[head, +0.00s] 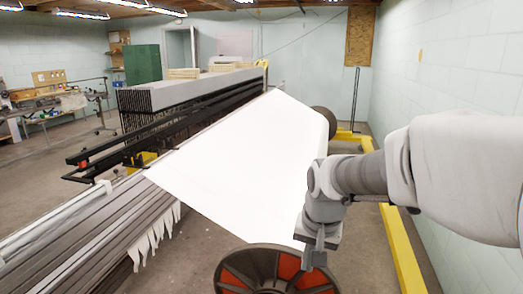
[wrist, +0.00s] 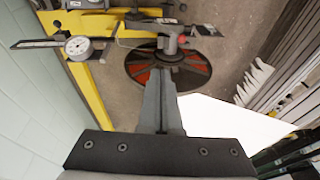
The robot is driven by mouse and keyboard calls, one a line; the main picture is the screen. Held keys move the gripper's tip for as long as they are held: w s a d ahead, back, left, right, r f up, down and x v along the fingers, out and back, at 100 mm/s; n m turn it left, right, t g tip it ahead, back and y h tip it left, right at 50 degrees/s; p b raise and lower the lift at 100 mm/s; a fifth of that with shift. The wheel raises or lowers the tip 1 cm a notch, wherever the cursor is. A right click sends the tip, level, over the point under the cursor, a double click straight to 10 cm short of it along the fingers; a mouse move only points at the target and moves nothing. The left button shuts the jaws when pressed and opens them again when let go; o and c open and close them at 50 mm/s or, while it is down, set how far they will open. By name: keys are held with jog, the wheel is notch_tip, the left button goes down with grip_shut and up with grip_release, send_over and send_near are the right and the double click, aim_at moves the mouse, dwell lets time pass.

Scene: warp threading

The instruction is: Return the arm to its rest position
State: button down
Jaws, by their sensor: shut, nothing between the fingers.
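My gripper (head: 314,262) hangs at the end of my arm in the head view, pointing down in front of the white warp sheet, near the red and black round reel (head: 275,270). In the wrist view my gripper (wrist: 165,75) has its two grey fingers together, with nothing between them. Their tips overlap the reel (wrist: 196,70) in the picture; I see no clear contact. My arm reaches in from the right and stays bent.
The white warp sheet (head: 245,150) slopes across the middle toward a comb-like loom frame (head: 185,92). A yellow rail (head: 402,245) runs along the floor on the right, beside the pale wall (head: 445,75). A dial gauge (wrist: 78,47) shows in the wrist view.

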jog(key=s+d+r+n+t+p, duration=0.1)
jog(key=s+d+r+p, duration=0.1)
jog(key=s+r, duration=0.3)
jog(key=s+d+r+n+t+p, duration=0.1)
jog(key=s+r, duration=0.5)
jog(key=s, duration=0.6)
jog(key=shift+d+n+t+p, duration=0.4)
jog(key=shift+d+n+p, duration=0.3)
jog(key=shift+p, duration=0.2)
